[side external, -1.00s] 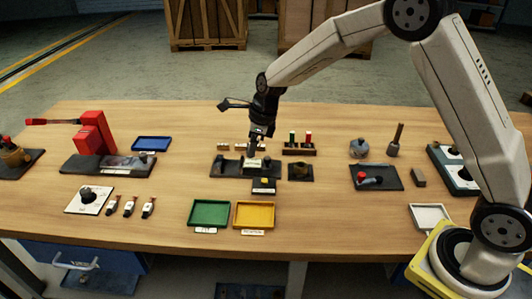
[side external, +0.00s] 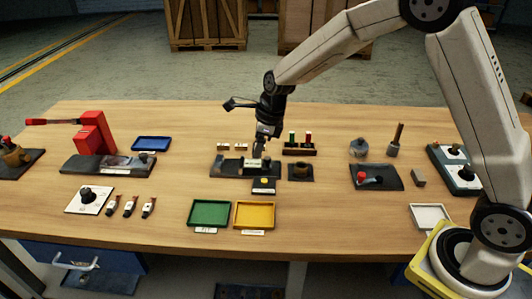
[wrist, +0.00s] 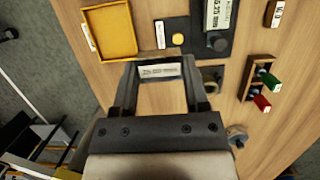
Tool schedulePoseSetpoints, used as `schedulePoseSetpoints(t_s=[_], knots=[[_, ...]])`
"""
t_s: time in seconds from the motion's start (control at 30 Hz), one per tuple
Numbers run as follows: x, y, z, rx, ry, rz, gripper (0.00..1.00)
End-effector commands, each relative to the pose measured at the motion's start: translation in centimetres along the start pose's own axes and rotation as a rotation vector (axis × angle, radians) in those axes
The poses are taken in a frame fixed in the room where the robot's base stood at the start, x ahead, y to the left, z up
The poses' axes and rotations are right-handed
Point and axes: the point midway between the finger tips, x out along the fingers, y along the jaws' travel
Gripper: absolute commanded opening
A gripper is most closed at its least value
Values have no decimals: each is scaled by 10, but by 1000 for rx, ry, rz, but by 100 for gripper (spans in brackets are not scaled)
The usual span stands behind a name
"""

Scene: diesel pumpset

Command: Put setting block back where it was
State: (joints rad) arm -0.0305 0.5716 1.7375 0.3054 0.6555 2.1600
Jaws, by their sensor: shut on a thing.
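My gripper (wrist: 159,70) is shut on the setting block (wrist: 158,71), a small block with a white printed label, held between the two fingers in the wrist view. In the side view my gripper (side external: 259,152) is above the middle of the table, over the black fixture (side external: 222,168). The held block is too small to make out there. The fixture also shows in the wrist view (wrist: 228,45), with a white-labelled piece (wrist: 215,15) on it. Whether the held block touches anything below cannot be told.
A black pad with a yellow button (side external: 263,185) lies in front of the fixture. A dark round-holed part (side external: 300,171) is to its right, and a rack with green and red pieces (side external: 299,149) behind. Green (side external: 210,213) and yellow (side external: 254,214) trays stand in front.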

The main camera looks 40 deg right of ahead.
Motion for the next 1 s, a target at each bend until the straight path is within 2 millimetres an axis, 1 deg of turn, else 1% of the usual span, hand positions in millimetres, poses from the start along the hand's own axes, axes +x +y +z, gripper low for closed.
schedulePoseSetpoints(t_s=[0.27,0.47,0.77,1.0], knots=[[-2,3,-6,-39,0,11,0],[-5,12,-20,-138,0,39,0],[-13,33,-52,-374,0,104,0],[-20,54,-81,-591,0,164,0]])
